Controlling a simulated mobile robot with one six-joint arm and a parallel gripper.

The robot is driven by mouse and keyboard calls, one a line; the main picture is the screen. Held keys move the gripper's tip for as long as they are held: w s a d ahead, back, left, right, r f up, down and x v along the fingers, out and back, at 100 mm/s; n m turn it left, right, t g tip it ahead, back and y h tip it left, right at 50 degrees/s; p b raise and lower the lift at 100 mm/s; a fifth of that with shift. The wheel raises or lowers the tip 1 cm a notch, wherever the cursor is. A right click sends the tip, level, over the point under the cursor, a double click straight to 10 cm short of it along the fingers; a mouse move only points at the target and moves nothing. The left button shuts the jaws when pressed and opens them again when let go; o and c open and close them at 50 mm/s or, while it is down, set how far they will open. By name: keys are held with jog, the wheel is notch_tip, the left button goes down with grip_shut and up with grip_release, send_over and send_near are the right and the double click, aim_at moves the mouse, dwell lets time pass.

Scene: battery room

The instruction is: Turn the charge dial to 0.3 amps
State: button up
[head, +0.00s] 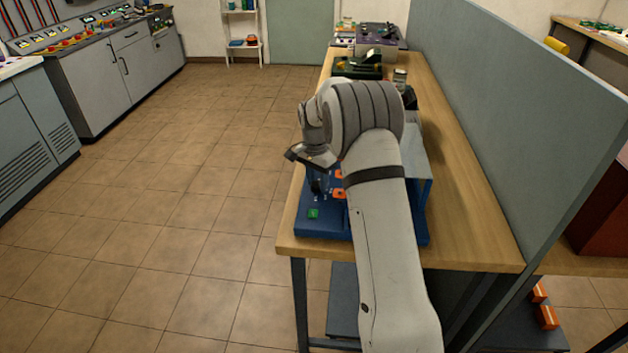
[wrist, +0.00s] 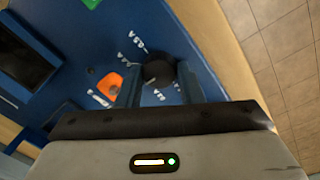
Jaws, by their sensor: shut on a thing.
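The charge dial (wrist: 158,74) is a round black knob on a blue charger panel (wrist: 205,45). White markings ring the dial, but they are too small and tilted to read for certain. My gripper (wrist: 160,90) is shut on the dial, one finger on each side of it in the wrist view. In the head view the blue charger (head: 312,228) sits at the near end of the wooden bench, and my gripper (head: 317,180) reaches down to its panel. My arm hides much of the charger there.
An orange button (wrist: 110,84) sits beside the dial, and a dark display (wrist: 30,55) is farther left. A green button (head: 313,213) is on the charger's near corner. Other equipment (head: 358,68) stands farther along the bench. A grey partition (head: 490,110) runs along the right.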

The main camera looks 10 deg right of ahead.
aim_at(314, 183)
jog(key=o, duration=0.9)
jog(key=shift+w+a, duration=0.1)
jog(key=shift+a, duration=0.25)
jog(key=shift+c, duration=0.2)
jog(key=shift+o, duration=0.5)
jog(key=shift+d, duration=0.15)
jog(key=shift+r, duration=0.1)
notch_tip(314, 183, up, 8)
jog(key=shift+w+f+b, duration=0.15)
jog(key=shift+b, duration=0.15)
